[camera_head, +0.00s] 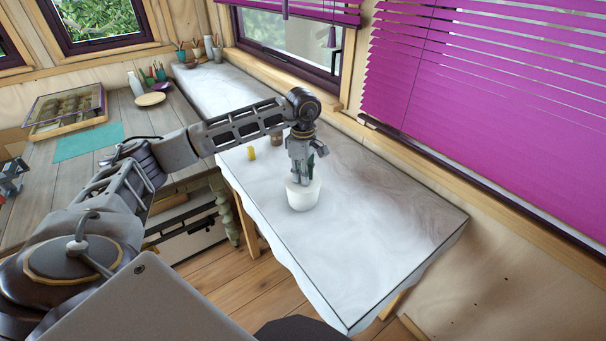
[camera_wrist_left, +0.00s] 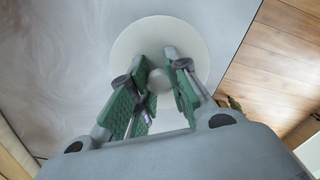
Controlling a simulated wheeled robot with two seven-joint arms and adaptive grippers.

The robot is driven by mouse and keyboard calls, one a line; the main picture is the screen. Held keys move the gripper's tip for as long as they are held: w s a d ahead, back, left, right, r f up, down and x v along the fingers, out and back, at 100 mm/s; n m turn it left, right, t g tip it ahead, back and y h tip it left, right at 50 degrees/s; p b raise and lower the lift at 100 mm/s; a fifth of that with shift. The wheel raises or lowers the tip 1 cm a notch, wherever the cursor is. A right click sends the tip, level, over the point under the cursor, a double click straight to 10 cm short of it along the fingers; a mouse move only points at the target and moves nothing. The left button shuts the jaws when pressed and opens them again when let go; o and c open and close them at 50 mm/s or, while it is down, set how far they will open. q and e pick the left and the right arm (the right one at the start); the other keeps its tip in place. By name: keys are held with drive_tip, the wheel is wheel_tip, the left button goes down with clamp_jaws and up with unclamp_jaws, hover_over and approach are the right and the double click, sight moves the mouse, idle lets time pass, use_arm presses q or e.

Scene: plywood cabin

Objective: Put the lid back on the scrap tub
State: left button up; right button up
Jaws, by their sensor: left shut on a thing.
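The white scrap tub (camera_head: 303,198) stands upright on the pale marbled worktop, near its front left edge. My left gripper (camera_head: 301,181) points straight down over it. In the left wrist view, the round white lid (camera_wrist_left: 190,35) lies below the gripper, and my left gripper (camera_wrist_left: 158,85) has its green-padded fingers shut on the small round knob (camera_wrist_left: 157,80) at the lid's middle. In the head view the lid is at the tub's top, partly behind the fingers. I cannot tell whether it is seated flush on the rim. My right gripper is not in view.
A yellow object (camera_head: 251,153) and a small brown jar (camera_head: 277,139) stand behind the tub. The marbled worktop (camera_head: 385,215) to the right is clear. A window with a purple blind (camera_head: 490,100) borders it. A wooden table (camera_head: 100,165) with a teal mat (camera_head: 88,142) is at left.

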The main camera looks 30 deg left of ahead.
use_arm(q)
drive_tip(key=o, duration=0.9)
drive_tip(key=shift+c, duration=0.2)
drive_tip(key=shift+o, duration=0.3)
drive_tip(key=o, duration=0.4)
drive_tip(key=shift+o, duration=0.2)
drive_tip(key=shift+r, duration=0.15)
drive_tip(key=shift+r+p, duration=0.95)
drive_tip(key=shift+r, duration=0.7)
drive_tip(key=shift+r+p, duration=0.9)
drive_tip(key=shift+r, duration=0.85)
drive_tip(key=shift+c, duration=0.5)
